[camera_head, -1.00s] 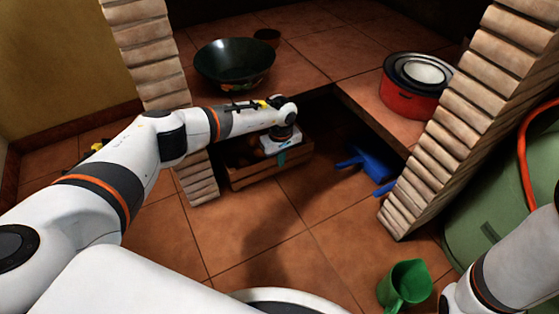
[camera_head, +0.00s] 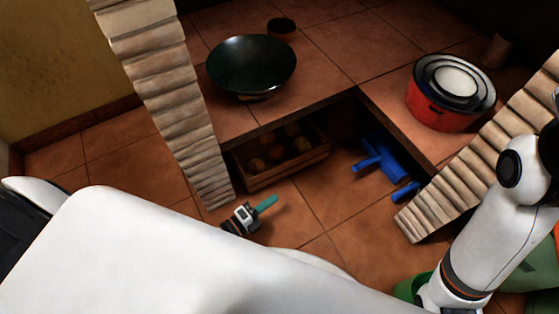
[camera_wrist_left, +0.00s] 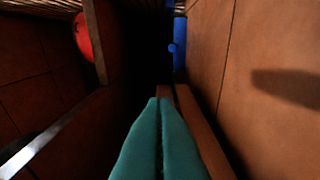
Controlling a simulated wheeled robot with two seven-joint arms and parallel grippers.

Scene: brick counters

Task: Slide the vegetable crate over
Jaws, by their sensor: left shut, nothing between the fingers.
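The vegetable crate (camera_head: 292,171) is a wooden box holding several round brownish vegetables (camera_head: 273,151). It sits on the floor under the counter, beside the left brick pillar, its back part in shadow. My left gripper (camera_head: 269,202), with teal fingers, is shut and empty, low in front of the crate's front wall in the head view. In the left wrist view the shut teal fingertips (camera_wrist_left: 160,103) are beside a wooden board that looks like the crate's wall (camera_wrist_left: 203,133). Contact cannot be told. My right arm shows at the right; its gripper is out of view.
Brick pillars stand left (camera_head: 170,90) and right (camera_head: 470,175) of the opening. A blue object (camera_head: 383,158) lies on the floor right of the crate. A dark wok (camera_head: 250,68) and red pot (camera_head: 440,112) stand on the counter. Floor tiles ahead are clear.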

